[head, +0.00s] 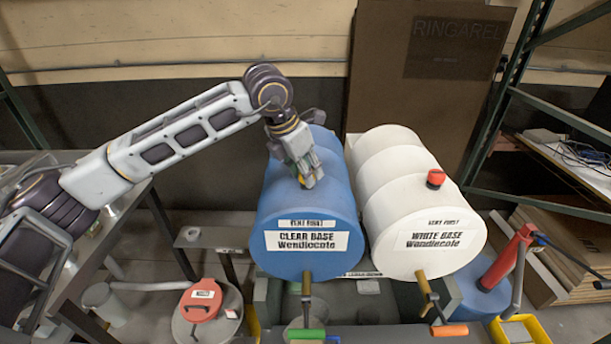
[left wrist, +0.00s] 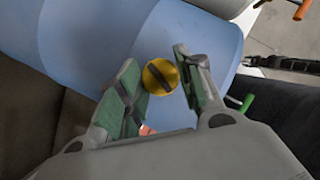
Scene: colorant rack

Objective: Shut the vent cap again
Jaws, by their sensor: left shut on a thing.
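The blue drum (head: 300,205), labelled CLEAR BASE, lies on its side on a stand. A round yellow vent cap (left wrist: 160,76) with a dark bar across it shows on top of the blue drum in the left wrist view. My left gripper (head: 308,180) reaches down over the drum's top and hides most of the cap in the head view. In the left wrist view the fingers of my left gripper (left wrist: 168,88) are on either side of the cap, shut on it. A small reddish patch below the cap is mostly hidden. My right gripper is out of view.
A white drum (head: 410,190) with a red cap (head: 436,178) lies close on the right. Taps with green and orange handles hang at the drum fronts. A red-lidded can (head: 203,300) stands at lower left, a red hand pump (head: 511,255) at right.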

